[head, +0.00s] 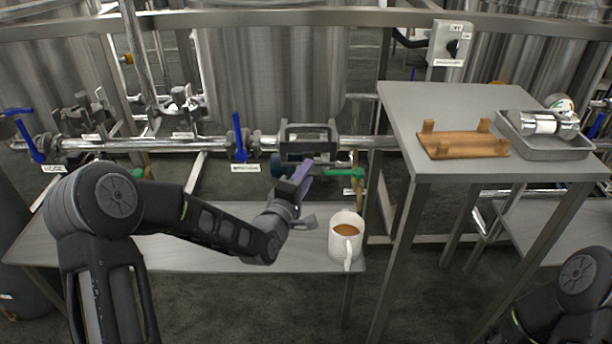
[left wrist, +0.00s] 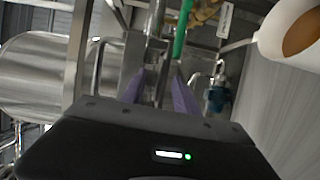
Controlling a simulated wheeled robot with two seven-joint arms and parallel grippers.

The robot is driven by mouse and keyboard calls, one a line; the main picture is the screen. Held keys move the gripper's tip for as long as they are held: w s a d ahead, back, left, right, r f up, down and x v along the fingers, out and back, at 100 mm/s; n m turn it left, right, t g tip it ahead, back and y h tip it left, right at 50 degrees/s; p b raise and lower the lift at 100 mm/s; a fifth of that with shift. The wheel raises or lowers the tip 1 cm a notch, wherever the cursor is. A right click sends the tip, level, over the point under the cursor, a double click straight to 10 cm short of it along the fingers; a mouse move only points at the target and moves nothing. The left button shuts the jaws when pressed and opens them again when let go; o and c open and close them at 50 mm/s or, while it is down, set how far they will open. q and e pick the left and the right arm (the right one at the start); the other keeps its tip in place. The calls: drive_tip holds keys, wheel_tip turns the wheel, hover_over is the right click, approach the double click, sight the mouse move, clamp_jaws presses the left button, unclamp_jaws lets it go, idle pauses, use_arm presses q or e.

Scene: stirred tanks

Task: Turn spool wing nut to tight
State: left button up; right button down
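Pipe clamps with upright hardware stand on the horizontal steel pipe (head: 120,146), one at the far left (head: 85,115) and one further right (head: 182,104). Their small labels are too blurred to read, so I cannot tell which clamp bears the spool wing nut. My left gripper (head: 303,172) has purple fingers and is in front of the pump-like fitting with a steel frame (head: 308,134), well right of those clamps. In the left wrist view the two fingers (left wrist: 158,88) stand apart with a gap between them; no held object is clear. My right gripper is out of view.
A white mug of brown drink (head: 346,240) stands on the low bench (head: 190,250), close to my left gripper. Blue-handled valves (head: 239,138) and a green handle (head: 338,171) stick out along the pipe. A side table (head: 450,98) carries a wooden rack (head: 463,146) and a metal tray (head: 545,148).

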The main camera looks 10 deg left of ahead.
use_arm(q)
drive_tip(key=shift+w, duration=0.2)
drive_tip(key=shift+c, duration=0.2)
clamp_jaws()
